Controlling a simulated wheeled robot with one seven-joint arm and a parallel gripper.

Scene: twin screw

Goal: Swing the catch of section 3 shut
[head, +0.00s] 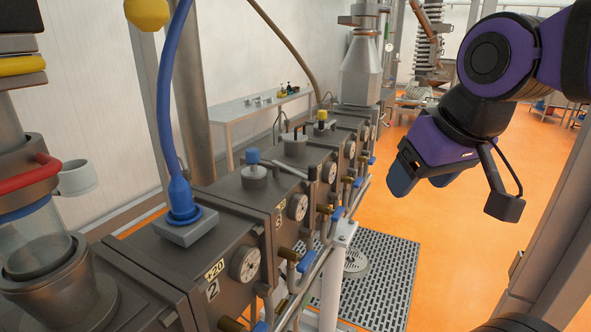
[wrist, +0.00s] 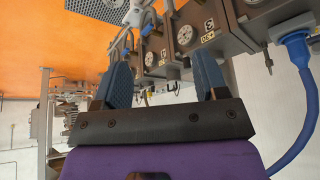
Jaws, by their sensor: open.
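Section 3 (head: 258,198) is a dark grey barrel block in the row at the head view's centre. It carries a number plate (head: 279,221), a round gauge (head: 297,206) and a blue-capped fitting on top. Its plate also shows in the wrist view (wrist: 209,24), upside down. A thin bar (head: 290,169) lies across the top near its far end; I cannot tell whether this is the catch or how it stands. My gripper (head: 420,180) hangs right of the row, apart from it. Its blue fingers are spread and empty in the wrist view (wrist: 160,78).
Section 2 (head: 190,262) with a blue hose stands nearer. Blue-handled valves (head: 290,254) and pipes run along the row's front. A white post (head: 336,275) rises beside a floor grating (head: 385,275). Orange floor (head: 450,260) is open to the right.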

